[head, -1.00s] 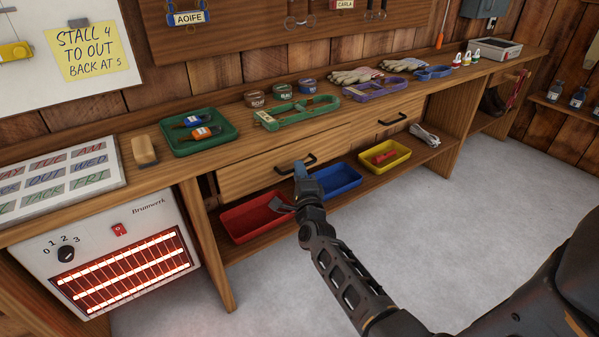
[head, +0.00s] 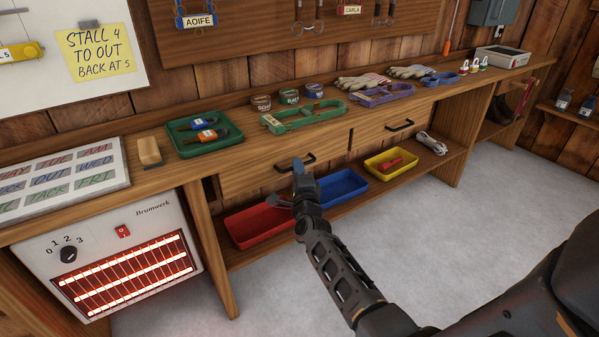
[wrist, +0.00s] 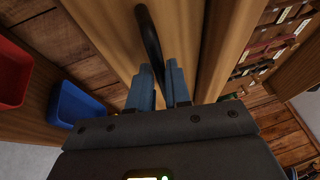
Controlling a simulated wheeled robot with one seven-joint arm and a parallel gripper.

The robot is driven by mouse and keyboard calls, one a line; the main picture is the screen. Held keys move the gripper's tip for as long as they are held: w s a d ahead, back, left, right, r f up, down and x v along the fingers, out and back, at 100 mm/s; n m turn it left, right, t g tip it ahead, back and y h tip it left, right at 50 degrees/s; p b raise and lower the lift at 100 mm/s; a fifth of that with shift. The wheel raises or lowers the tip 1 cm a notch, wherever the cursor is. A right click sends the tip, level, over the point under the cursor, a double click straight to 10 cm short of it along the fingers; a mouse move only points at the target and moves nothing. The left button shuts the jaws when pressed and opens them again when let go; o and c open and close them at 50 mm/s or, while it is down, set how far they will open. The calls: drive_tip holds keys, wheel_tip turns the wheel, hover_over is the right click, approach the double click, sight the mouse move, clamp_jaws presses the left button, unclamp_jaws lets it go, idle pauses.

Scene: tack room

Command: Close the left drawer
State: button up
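The left drawer (head: 262,178) is a wooden front under the bench top, with a black bar handle (wrist: 149,38). It seems to stand a little out from the bench; how far is hard to tell. My gripper (head: 298,167) is at this handle. In the wrist view, my gripper's two blue fingers (wrist: 160,78) lie close on either side of the bar, with little gap, and appear shut on it. The fingertips partly hide the handle's near end. The right drawer (head: 380,134) looks flush with the bench.
Red (head: 245,234), blue (head: 340,190) and yellow (head: 390,166) bins stand on the shelf below the drawers. A glowing heater (head: 120,255) stands at left. The bench top holds a green tray (head: 180,149), halters, tins and gloves. The floor in front is clear.

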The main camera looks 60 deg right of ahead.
drive_tip(key=o, duration=0.4)
drive_tip(key=shift+c, duration=0.2)
drive_tip(key=p+v, duration=0.1)
drive_tip(key=v, duration=0.6)
drive_tip(key=shift+s+a+p, duration=0.15)
drive_tip(key=shift+a+p, duration=0.15)
drive_tip(key=shift+p, duration=0.1)
